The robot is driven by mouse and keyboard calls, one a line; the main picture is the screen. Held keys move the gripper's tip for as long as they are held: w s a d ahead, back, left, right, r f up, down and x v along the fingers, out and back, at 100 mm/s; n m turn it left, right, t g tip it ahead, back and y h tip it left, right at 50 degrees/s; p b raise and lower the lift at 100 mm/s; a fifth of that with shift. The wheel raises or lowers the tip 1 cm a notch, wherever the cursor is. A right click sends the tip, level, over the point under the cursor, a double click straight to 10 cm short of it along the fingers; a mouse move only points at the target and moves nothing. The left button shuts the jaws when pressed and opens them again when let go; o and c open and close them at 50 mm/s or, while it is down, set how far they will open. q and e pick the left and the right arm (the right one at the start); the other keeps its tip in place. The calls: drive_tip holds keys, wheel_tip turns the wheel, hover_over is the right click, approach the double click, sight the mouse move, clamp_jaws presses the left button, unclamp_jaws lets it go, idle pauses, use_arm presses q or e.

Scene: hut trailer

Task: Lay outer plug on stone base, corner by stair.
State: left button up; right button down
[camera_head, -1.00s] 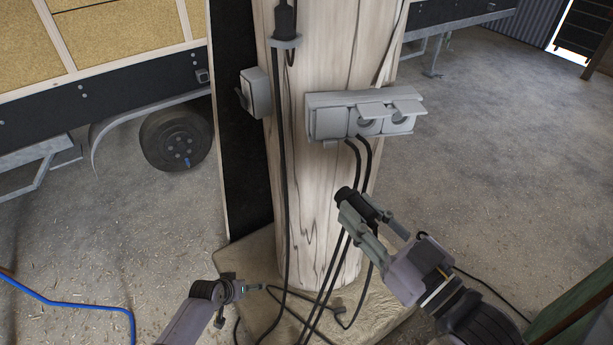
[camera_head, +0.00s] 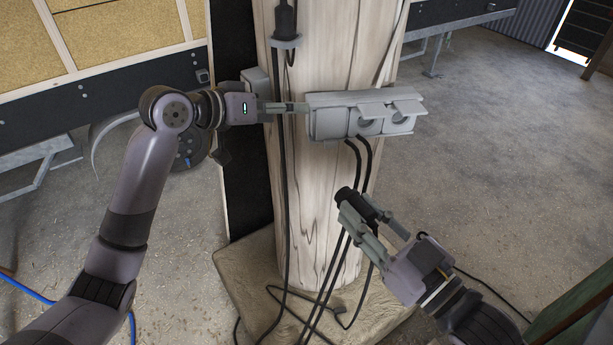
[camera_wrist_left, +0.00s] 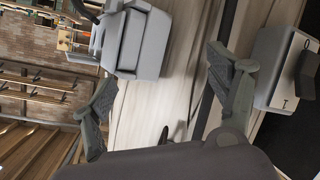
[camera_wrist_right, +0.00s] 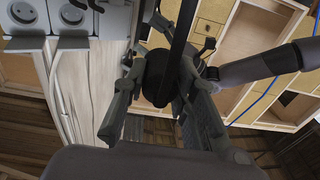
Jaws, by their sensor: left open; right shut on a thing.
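The plug also shows between the fingers in the right wrist view (camera_wrist_right: 157,78). My left gripper (camera_head: 296,107) is open and empty at the socket block's left end; contact cannot be told. In the left wrist view the block (camera_wrist_left: 140,42) lies ahead between its fingers. Two lids of the block are raised over empty sockets. The stone base (camera_head: 240,275) surrounds the post's foot. I cannot make out a stair for certain.
Black cables (camera_head: 330,265) hang along the wooden post (camera_head: 315,200) and trail over the base. A grey switch box (camera_wrist_left: 280,70) sits on the post's left side. A dark green edge (camera_head: 585,315) is at lower right. The floor at right is open.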

use_arm(q)
drive_tip(key=s+d+r+m+g+h, duration=0.15)
drive_tip(key=s+d+r+m, duration=0.35)
drive_tip(key=s+r, duration=0.55)
drive_tip(key=s+d+g+y, duration=0.2)
drive_tip(key=s+d, duration=0.1)
drive_tip(key=s, duration=0.6)
use_arm(e)
drive_tip(key=shift+s, duration=0.1)
use_arm(q)
drive_tip(key=m+y, duration=0.1)
drive_tip(key=y, duration=0.1)
approach(359, 200)
drive_tip(key=x, duration=0.8)
drive_tip(key=shift+w+d+f, duration=0.1)
